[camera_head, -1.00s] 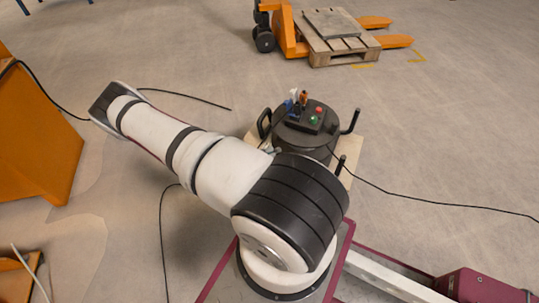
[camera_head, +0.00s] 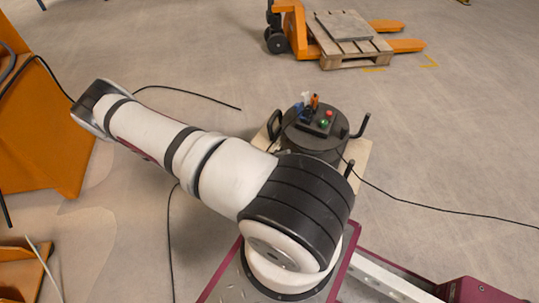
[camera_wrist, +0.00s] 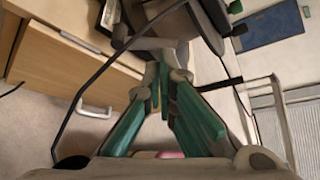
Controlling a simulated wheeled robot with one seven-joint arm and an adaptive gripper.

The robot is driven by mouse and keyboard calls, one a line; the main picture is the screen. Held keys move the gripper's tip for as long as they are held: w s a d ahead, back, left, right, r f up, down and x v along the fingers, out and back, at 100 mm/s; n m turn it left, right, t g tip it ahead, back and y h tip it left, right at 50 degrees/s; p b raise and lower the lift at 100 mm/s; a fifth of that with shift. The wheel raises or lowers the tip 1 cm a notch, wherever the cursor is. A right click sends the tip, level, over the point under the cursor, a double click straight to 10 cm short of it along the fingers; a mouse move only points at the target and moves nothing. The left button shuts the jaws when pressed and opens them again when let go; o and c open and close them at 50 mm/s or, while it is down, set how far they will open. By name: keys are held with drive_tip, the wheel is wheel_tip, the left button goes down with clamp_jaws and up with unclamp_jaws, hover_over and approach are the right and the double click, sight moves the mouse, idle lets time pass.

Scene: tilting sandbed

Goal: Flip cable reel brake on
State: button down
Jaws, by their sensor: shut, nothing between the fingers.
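My gripper (camera_wrist: 160,82) shows in the wrist view with its green fingers closed together and nothing between the tips. It is outside the head view, which shows only my white and black arm reaching to the left. In the head view a black drum-like unit (camera_head: 314,146) with black handles stands beyond my arm. A small control box (camera_head: 319,121) with a red and a green button sits on top of it. A black cable (camera_head: 430,206) runs from near it to the right. I cannot make out a reel brake or lever in either view.
An orange pallet truck (camera_head: 293,32) carries a wooden pallet (camera_head: 350,61) at the back. A large orange structure (camera_head: 52,145) stands at left. The wrist view shows wooden drawers (camera_wrist: 60,60), a dark cable (camera_wrist: 85,88) and a blue panel (camera_wrist: 268,26). Floor at right is mostly clear.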

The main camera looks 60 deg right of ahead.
drive_tip(key=v, duration=0.6)
drive_tip(key=shift+p, duration=0.4)
drive_tip(key=shift+r, duration=0.1)
